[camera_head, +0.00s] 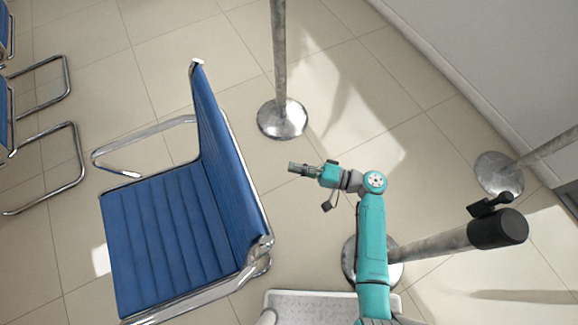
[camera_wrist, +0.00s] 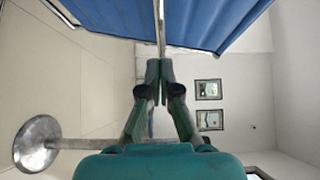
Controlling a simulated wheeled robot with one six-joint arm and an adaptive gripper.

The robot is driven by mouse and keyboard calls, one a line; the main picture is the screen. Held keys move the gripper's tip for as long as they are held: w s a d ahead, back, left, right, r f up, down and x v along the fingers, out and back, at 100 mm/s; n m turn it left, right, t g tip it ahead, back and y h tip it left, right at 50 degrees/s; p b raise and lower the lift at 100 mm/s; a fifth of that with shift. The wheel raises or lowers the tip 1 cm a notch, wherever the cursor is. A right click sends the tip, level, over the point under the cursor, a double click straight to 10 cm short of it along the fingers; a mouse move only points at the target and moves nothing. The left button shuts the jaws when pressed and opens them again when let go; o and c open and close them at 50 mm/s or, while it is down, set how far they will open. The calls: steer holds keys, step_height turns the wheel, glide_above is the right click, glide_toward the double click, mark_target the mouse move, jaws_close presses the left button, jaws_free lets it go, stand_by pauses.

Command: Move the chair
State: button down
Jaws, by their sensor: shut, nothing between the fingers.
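A blue padded chair (camera_head: 172,232) with a chrome frame stands left of centre in the head view, its backrest towards my arm. My gripper (camera_head: 292,168) is to the right of the backrest and looks apart from it. The chair's lower legs are mostly hidden.
A stanchion with a round metal base (camera_head: 282,119) stands behind my gripper. Another base (camera_head: 498,174) is at the right, and a post with a black top (camera_head: 497,229) stands close beside my arm. More blue chairs (camera_head: 40,120) are at the far left. Tiled floor lies between.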

steer(key=s+x, duration=0.2)
steer(key=x, duration=0.8)
steer(key=shift+s+a, duration=0.35)
steer(key=shift+a, duration=0.3)
steer(key=shift+a, duration=0.1)
